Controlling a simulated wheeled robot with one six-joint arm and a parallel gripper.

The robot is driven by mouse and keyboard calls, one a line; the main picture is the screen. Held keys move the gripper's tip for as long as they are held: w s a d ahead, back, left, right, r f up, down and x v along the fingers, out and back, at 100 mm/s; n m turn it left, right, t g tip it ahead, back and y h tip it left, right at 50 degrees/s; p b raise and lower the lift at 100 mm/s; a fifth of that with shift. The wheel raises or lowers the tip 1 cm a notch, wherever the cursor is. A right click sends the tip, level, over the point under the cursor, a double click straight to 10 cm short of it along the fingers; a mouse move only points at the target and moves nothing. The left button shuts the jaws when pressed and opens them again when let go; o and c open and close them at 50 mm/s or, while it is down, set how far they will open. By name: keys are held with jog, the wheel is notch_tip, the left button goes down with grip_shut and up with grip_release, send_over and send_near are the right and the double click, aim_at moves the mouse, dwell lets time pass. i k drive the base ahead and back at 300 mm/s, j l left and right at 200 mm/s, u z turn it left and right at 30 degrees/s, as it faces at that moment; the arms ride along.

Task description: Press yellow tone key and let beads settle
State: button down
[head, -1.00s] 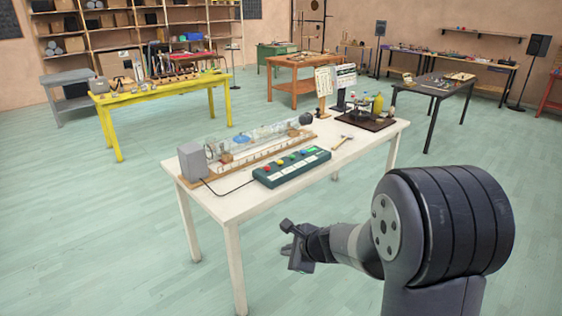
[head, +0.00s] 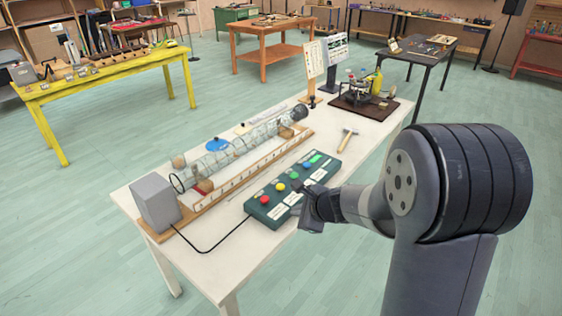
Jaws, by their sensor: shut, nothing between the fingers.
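The dark green key box (head: 290,190) lies on the white table (head: 222,262). My gripper (head: 306,222) is at the near right side of the key box, right of the yellow key. It is shut and empty. Whether it touches the box I cannot tell.
A grey box (head: 156,203) stands at the tube's left end, with a black cable running to the key box. A hammer (head: 347,138) lies right of the keys. A dark board (head: 362,106) with apparatus and a yellow bottle (head: 377,83) stand at the far end.

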aim_at(280, 187)
jog(key=i+j+z, duration=0.2)
jog(key=i+j, duration=0.4)
jog(key=i, duration=0.15)
